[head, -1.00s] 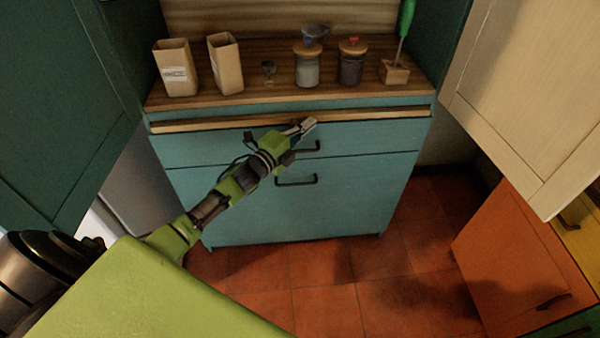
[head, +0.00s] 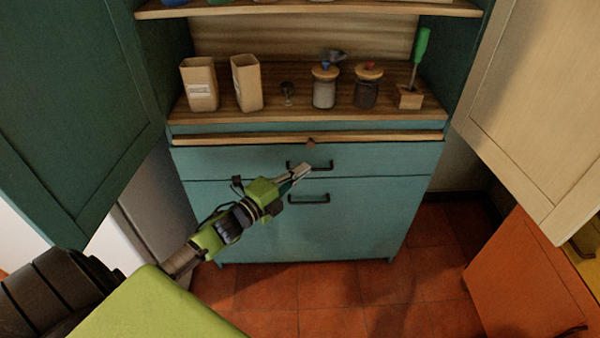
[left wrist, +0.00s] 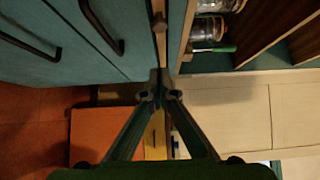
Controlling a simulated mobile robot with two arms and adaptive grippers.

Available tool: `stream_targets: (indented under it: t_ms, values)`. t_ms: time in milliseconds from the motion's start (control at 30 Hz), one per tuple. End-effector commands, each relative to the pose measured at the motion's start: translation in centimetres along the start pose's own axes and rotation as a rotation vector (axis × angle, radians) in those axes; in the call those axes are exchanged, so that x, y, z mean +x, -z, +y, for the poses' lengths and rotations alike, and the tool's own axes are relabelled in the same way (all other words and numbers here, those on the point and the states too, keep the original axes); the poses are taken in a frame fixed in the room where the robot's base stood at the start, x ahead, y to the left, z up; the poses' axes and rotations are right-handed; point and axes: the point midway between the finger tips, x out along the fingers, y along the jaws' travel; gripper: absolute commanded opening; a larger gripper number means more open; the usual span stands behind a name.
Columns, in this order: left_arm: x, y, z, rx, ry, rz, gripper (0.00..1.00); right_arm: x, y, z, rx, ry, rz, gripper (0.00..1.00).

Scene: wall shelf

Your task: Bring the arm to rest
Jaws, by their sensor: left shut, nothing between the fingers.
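My left arm comes in from the lower left in the head view. Its gripper (head: 304,171) is shut and empty, in front of the teal cabinet's (head: 240,215) upper drawer and close to the upper black handle (head: 322,165). I cannot tell whether it touches the cabinet. In the left wrist view the two fingers (left wrist: 159,82) meet at their tips with nothing between them. My right gripper is not in view.
Two paper bags (head: 200,84), a small glass (head: 288,92), two lidded jars (head: 324,90) and a green-handled tool in a block (head: 410,96) stand on the wooden counter (head: 225,113). Open doors flank it: green (head: 70,110) left, cream (head: 535,110) right. An orange cabinet (head: 520,285) stands lower right.

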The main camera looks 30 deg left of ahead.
Motion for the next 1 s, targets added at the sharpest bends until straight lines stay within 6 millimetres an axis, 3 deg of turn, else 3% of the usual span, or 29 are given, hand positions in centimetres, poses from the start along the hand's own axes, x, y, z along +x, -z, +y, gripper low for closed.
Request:
stream_targets:
  t_ms: [267,367,467,667,800,1000]
  values:
    - [-0.5,0.0,0.1,-0.002,-0.002,0.0,0.0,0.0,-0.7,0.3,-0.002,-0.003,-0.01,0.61]
    - [-0.8,-0.3,1.8,-0.037,-0.031,-0.018,0.0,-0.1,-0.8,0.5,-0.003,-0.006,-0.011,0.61]
    - [-1.8,-0.9,6.2,-0.131,-0.107,-0.067,0.0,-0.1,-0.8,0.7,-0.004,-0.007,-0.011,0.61]
    - [-7.0,-1.1,19.9,-0.427,-0.339,-0.238,0.0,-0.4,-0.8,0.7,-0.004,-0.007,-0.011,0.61]
    - [-12.6,0.5,29.1,-0.624,-0.501,-0.376,0.0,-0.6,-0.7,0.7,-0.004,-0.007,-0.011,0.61]
    - [-22.5,5.1,39.9,-0.869,-0.718,-0.591,0.0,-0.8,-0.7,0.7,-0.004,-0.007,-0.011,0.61]
